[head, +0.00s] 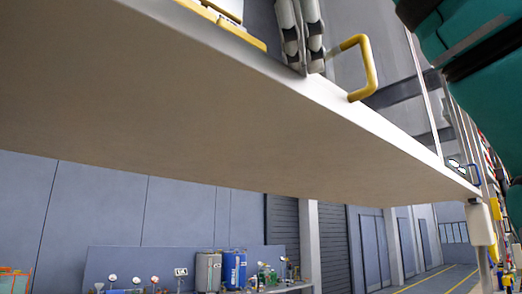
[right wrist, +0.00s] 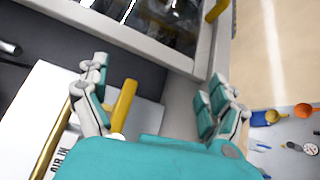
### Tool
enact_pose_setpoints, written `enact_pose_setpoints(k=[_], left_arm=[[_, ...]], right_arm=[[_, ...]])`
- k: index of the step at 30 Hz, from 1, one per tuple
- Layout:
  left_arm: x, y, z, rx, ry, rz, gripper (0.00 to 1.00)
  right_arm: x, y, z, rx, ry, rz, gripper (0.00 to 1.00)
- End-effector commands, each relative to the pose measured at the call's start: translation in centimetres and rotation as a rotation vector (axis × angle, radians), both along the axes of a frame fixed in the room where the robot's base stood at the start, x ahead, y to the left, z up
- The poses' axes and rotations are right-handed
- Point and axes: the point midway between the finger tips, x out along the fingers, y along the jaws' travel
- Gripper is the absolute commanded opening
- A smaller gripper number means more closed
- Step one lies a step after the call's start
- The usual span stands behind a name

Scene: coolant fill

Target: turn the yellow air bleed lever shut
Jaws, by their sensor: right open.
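The yellow lever (right wrist: 123,105) shows in the right wrist view as a short bar beside a white plate (right wrist: 38,105) marked "AIR IN". My right gripper (right wrist: 160,75) is open, its fingers spread on either side of the lever. The lever lies close to the left finger and far from the right one; I cannot tell whether it touches. The lever's lower end is hidden behind my gripper. My left gripper is not in view.
The pale ledge (head: 190,110) crosses the head view, seen from below, with a yellow handle (head: 372,75) on its edge.

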Motion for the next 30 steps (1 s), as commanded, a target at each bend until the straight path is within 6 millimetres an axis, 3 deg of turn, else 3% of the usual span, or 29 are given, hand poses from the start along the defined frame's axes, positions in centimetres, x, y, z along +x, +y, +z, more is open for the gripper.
enact_pose_setpoints(k=[30], left_arm=[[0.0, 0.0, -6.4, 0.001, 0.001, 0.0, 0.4]], right_arm=[[-4.1, -3.1, -5.4, 0.001, 0.002, 0.0, 1.0]])
